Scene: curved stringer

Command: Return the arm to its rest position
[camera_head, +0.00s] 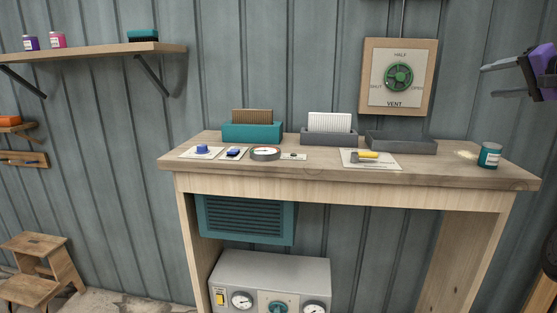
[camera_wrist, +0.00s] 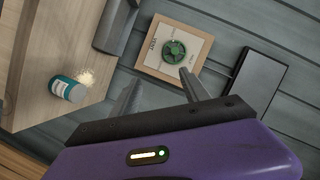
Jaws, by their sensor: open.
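My gripper (camera_head: 505,80) is at the upper right of the head view, purple and dark grey, with its two fingers pointing left. It is raised above the right end of the workbench (camera_head: 240,176) and touches nothing. In the wrist view my gripper (camera_wrist: 158,92) has its two grey fingers spread wide apart with nothing between them. The rest of the arm is out of view.
The vent panel (camera_head: 428,72) with a green wheel is on the wall left of my gripper. A teal jar (camera_head: 490,156) stands at the bench's right end, below the gripper. Grey trays (camera_head: 401,142) and small items line the bench. A wall shelf (camera_head: 100,50) is at left.

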